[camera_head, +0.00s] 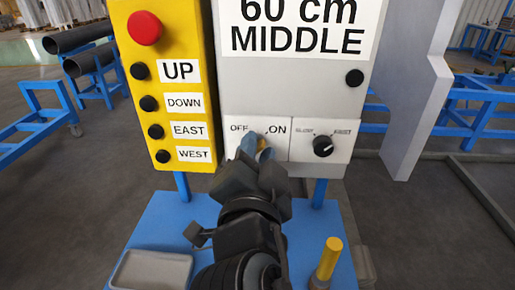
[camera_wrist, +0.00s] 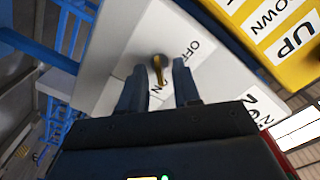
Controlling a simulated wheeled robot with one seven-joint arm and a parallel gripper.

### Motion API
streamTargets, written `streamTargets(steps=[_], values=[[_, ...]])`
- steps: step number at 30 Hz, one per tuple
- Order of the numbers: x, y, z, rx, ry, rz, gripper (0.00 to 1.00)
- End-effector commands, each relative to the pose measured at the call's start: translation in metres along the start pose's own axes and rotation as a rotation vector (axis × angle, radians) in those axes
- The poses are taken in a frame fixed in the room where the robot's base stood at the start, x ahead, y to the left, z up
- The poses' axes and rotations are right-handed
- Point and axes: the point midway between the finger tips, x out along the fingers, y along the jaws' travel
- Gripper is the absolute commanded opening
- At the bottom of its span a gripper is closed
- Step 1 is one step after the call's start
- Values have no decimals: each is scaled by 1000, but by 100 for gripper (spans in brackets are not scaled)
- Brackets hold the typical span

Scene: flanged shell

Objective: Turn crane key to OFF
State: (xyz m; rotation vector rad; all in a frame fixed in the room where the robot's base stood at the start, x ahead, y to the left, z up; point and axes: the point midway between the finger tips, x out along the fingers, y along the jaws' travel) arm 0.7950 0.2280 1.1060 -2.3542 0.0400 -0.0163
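The crane key (camera_wrist: 159,68) is a small yellow-brown piece in a round lock on the white OFF/ON panel (camera_wrist: 115,75). In the wrist view, the OFF label is to its right and the partly hidden ON label is below it. My gripper (camera_wrist: 158,80) is open, with one blue-grey finger on each side of the key and gaps between. In the head view my gripper (camera_head: 260,140) is at the panel (camera_head: 228,152) between the OFF and ON labels.
A yellow button box (camera_head: 172,110) with a red knob (camera_head: 145,27) stands left of the grey "60 cm MIDDLE" box (camera_head: 290,85). A black dial (camera_head: 323,146) is right of the key. A blue platform (camera_head: 165,225) below carries a grey tray (camera_head: 152,272) and a yellow post (camera_head: 329,258).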

Motion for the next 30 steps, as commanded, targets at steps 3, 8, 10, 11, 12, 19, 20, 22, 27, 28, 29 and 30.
streamTargets(steps=[3,8,10,11,12,19,20,22,27,28,29,30], values=[[1,0,0,0,0,0,32],[0,0,0,0,-1,0,27],[0,0,0,0,-1,0,20],[0,0,0,0,-1,0,18],[0,0,0,0,-1,0,14],[0,0,0,0,-1,0,0],[0,0,0,-1,-1,0,0],[0,0,0,-1,-1,0,0],[0,0,0,-3,-1,0,0],[0,0,1,-5,-1,0,0],[0,0,1,-8,-1,0,0],[0,0,1,-14,-1,0,0]])
